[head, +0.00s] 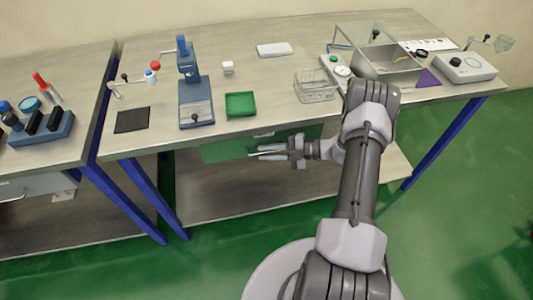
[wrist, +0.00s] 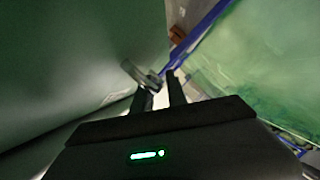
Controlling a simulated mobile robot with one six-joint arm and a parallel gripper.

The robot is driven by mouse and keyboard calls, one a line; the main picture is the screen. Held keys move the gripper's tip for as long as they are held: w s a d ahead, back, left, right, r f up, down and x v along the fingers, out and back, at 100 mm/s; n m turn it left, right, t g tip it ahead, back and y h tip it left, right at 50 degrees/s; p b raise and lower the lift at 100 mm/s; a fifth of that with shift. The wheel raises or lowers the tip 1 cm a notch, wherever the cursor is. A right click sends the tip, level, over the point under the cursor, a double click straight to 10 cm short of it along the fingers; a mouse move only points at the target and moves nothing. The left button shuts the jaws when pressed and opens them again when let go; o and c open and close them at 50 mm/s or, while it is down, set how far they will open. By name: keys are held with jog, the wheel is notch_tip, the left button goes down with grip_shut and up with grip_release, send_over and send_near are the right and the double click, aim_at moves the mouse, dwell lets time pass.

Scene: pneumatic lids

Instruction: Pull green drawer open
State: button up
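The green drawer (head: 225,150) hangs under the front edge of the middle bench. Its front appears about in line with that edge. My gripper (head: 268,151) is at the drawer front, reaching in from the right. In the wrist view the dark drawer front (wrist: 85,60) fills the left side, and a pale metal handle (wrist: 140,75) stands out from it. The two black fingers of my gripper (wrist: 160,88) are apart, with a gap between them. The handle is by the left finger's tip; whether it lies between the fingers is unclear.
A lower shelf (head: 225,190) lies below the drawer. The green floor (head: 460,170) is clear at the right.

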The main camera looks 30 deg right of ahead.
jog(key=shift+a, duration=0.1)
grip_shut()
dwell(1.4)
